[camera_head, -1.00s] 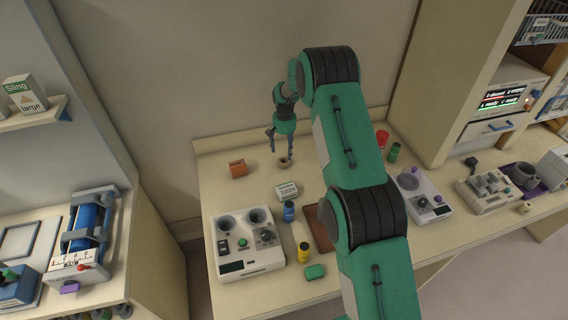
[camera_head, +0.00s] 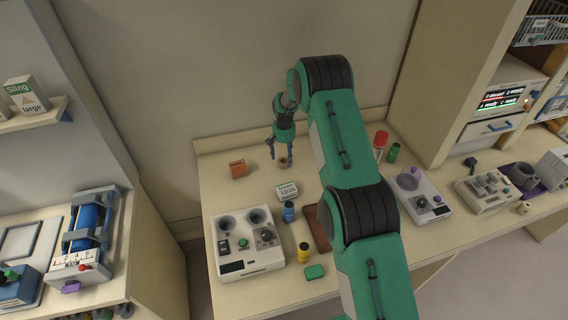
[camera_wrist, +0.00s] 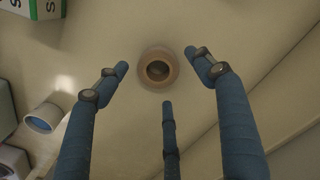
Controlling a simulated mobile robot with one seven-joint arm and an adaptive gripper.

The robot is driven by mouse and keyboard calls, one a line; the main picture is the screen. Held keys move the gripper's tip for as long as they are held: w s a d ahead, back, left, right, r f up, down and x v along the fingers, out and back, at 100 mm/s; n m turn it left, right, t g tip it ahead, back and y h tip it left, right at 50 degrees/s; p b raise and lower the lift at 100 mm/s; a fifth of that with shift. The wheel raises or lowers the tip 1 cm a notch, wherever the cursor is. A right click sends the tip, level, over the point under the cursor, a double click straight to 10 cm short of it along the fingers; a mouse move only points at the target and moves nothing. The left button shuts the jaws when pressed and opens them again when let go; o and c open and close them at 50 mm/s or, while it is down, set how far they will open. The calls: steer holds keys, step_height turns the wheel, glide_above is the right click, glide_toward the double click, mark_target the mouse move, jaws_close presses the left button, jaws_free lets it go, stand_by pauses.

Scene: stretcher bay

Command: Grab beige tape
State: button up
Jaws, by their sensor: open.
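The beige tape (camera_wrist: 158,69) is a small tan roll with a dark hole, lying flat on the table. In the wrist view it sits ahead of my gripper (camera_wrist: 163,82), roughly centred between the spread blue fingertips and apart from them. In the head view my gripper (camera_head: 281,156) points down over the tape (camera_head: 284,162), which is partly hidden by the fingers. My gripper is open and empty.
An orange block (camera_head: 238,169) stands left of the tape. A white labelled box (camera_head: 287,192), a blue bottle (camera_head: 289,211) and a white device with cups (camera_head: 245,245) lie nearer. A red cylinder (camera_head: 381,140) and a green cylinder (camera_head: 393,152) stand to the right.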

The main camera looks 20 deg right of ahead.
steer(key=shift+f, duration=1)
steer(key=shift+c, duration=0.5)
steer(key=c, duration=1)
